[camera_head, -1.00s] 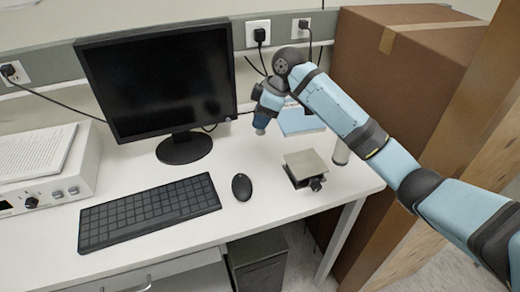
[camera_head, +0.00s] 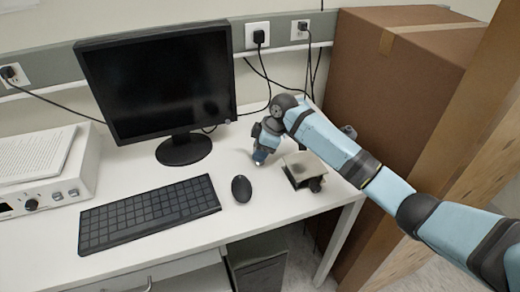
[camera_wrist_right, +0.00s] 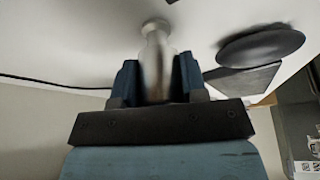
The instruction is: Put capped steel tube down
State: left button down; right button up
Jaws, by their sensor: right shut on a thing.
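My right gripper (camera_head: 260,157) is low over the white desk, between the monitor's foot and the small lab jack. In the right wrist view, its two dark blue fingers (camera_wrist_right: 157,78) are shut on the capped steel tube (camera_wrist_right: 156,48), a shiny, slightly blurred cylinder. The tube's wider end points at the white desk surface. I cannot tell whether it touches the desk. In the head view the tube is mostly hidden by the gripper. My left gripper is not in view.
The lab jack (camera_head: 307,166) stands just right of the gripper. The mouse (camera_head: 241,189), keyboard (camera_head: 150,212) and monitor (camera_head: 160,85) are to the left. A large cardboard box (camera_head: 400,80) stands beyond the desk's right edge. Bare desk surrounds the gripper's tip.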

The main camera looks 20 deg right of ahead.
jog(key=shift+f, duration=0.1)
jog(key=o, duration=1)
jog(key=v, duration=1.2)
